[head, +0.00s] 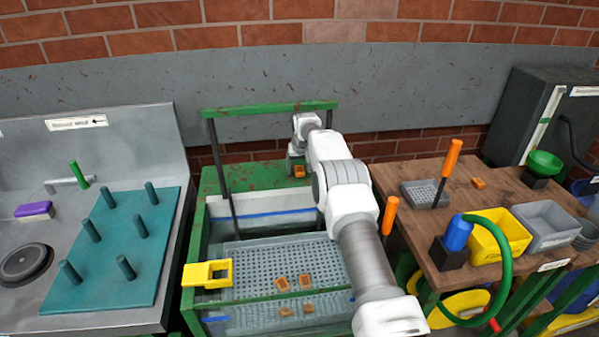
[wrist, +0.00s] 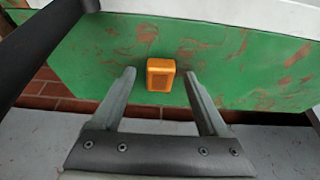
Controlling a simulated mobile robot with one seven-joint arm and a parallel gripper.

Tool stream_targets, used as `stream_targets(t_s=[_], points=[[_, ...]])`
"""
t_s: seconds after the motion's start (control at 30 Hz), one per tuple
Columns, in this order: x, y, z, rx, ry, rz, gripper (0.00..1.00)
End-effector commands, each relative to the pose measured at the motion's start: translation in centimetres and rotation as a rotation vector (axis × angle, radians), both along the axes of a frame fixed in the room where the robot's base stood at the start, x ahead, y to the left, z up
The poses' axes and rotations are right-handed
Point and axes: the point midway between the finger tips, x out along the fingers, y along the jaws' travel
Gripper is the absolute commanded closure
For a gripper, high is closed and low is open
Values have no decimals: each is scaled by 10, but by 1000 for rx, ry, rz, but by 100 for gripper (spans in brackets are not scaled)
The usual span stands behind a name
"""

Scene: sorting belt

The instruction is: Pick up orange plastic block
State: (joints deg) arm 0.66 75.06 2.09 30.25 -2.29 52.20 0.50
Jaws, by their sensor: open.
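An orange plastic block (wrist: 161,74) rests on a worn green surface (wrist: 100,60) in the wrist view. It lies between and just beyond the tips of my gripper (wrist: 161,76), which is open with nothing between its fingers. In the head view the same orange block (head: 299,171) shows on the green ledge (head: 240,178) at the back of the belt frame, right by my gripper (head: 296,168). My arm covers part of the area to the right of it.
Several orange blocks (head: 282,283) lie on the perforated tray (head: 255,262) nearer me. Another orange piece (head: 478,183) is on the wooden table (head: 410,213) at right. A green-topped frame (head: 270,108) with dark posts stands around the ledge. A teal pegged board (head: 112,240) is at left.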

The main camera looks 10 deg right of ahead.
Motion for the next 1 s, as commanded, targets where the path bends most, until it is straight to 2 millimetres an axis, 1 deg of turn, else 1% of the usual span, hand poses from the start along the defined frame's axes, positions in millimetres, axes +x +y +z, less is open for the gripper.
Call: stream_targets(t_s=[0.13, 0.27, 0.3, 0.37, 0.4, 0.47, 0.5, 0.57, 0.87, 1.0], points=[[0, 0, 0, 0, 0, 0, 22], [0, 0, 0, 0, 0, 0, 46], [0, 0, 0, 0, 0, 0, 53], [0, 0, 0, 0, 0, 0, 64], [0, 0, 0, 0, 0, 0, 71], [0, 0, 0, 0, 0, 0, 82], [0, 0, 0, 0, 0, 0, 89], [0, 0, 0, 0, 0, 0, 100], [0, 0, 1, 0, -1, 0, 100], [0, 0, 7, 0, -1, 0, 100]])
